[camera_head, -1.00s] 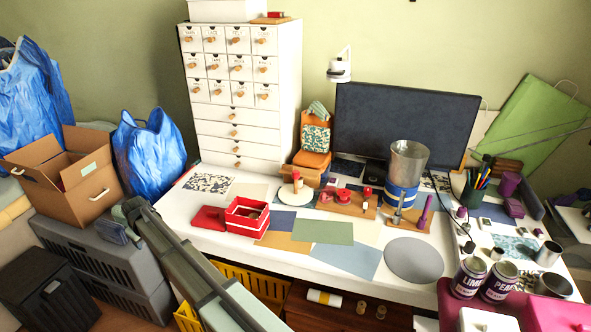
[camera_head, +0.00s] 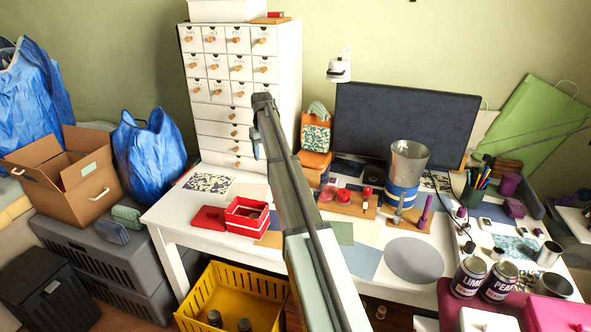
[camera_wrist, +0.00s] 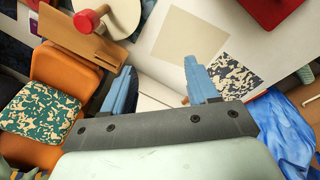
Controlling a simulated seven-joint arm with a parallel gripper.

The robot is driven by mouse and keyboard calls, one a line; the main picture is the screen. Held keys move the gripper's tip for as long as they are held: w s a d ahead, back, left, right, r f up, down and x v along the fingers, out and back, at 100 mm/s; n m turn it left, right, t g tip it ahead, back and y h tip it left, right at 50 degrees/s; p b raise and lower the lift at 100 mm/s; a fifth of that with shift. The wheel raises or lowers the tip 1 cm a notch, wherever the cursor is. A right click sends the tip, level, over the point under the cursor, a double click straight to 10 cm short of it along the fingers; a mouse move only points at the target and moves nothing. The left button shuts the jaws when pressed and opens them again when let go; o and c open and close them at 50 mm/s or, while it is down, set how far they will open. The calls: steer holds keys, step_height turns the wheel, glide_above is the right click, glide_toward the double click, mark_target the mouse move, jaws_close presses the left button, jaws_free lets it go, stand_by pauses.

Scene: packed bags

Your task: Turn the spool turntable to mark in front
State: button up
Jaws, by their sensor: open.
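The spool turntable shows at the top left of the wrist view as a white disc (camera_wrist: 124,17), partly cut off by the frame edge. A post with a red top (camera_wrist: 86,21) stands on it. No mark on the disc can be made out. In the head view my arm hides the turntable. My gripper (camera_wrist: 158,68) is open and empty, its two blue fingers apart. In the head view it is raised in front of the white drawer cabinet, with a blue finger (camera_head: 256,145) partly showing. The turntable lies beyond the left finger in the wrist view, apart from it.
A red open box (camera_head: 246,214) and a metal canister with a blue band (camera_head: 404,175) stand on the table. The drawer cabinet (camera_head: 230,120) stands behind.

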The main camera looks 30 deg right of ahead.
steer(key=s+d+r+m+g, duration=0.1)
steer(key=s+d+r, duration=0.15)
steer(key=d, duration=0.25)
steer(key=s+d+r+m, duration=0.1)
steer(key=s+d+r, duration=0.15)
steer(key=d, duration=0.35)
steer(key=f, duration=1.3)
steer(key=shift+w+f, duration=0.2)
steer(key=shift+w, duration=0.2)
jaws_close()
